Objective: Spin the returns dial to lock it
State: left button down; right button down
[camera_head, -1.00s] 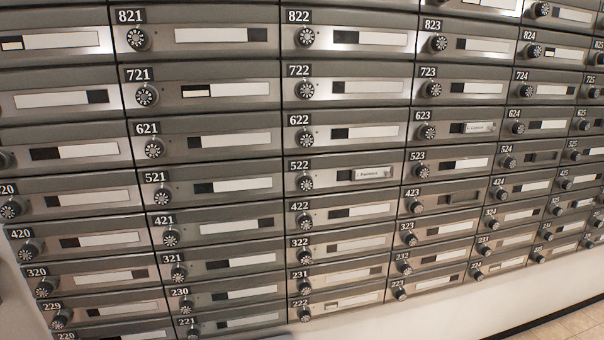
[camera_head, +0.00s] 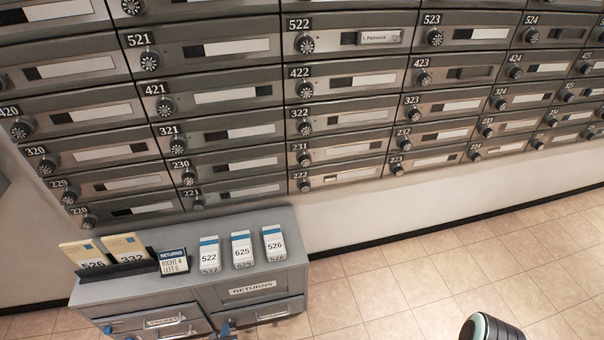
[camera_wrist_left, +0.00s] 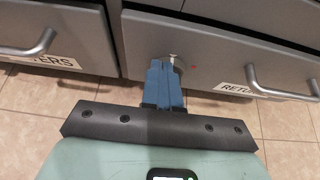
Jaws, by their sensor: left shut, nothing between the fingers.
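The returns drawer (camera_wrist_left: 222,62) is a grey drawer front with a bar handle and a "RETURNS" label, cut off at the right in the left wrist view. A small round metal dial (camera_wrist_left: 174,58) with a pale pointer-like piece sits on its left part. A tiny red light is just right of the dial. My left gripper (camera_wrist_left: 165,66) has its blue fingers together, empty, with the tips right at the dial and partly covering it. I cannot tell whether they touch. In the head view the left gripper (camera_head: 224,328) shows at the bottom edge, before the cabinet; the dial is hidden there.
The grey cabinet (camera_head: 222,228) carries an envelope rack (camera_head: 130,268), a black "RETURNS" card (camera_head: 173,262) with direction text, and white numbered packs (camera_head: 242,250). A mailbox wall (camera_head: 340,120) rises behind.

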pick_arm(q)
jog(key=shift+w+d, duration=0.1)
jog(key=shift+d, duration=0.2)
dwell(0.6)
jog(key=shift+w+d+r, duration=0.1)
jog(key=shift+d, duration=0.35)
jog(key=shift+w+d, duration=0.15)
jog(key=shift+d, duration=0.4)
jog(key=shift+d, duration=0.1)
dwell(0.4)
jog(key=shift+d+r, duration=0.1)
jog(key=shift+r, duration=0.15)
jog(key=p, duration=0.3)
send_near(234, 318)
jog(key=shift+s+d+f, duration=0.15)
jog(key=shift+s+f, duration=0.85)
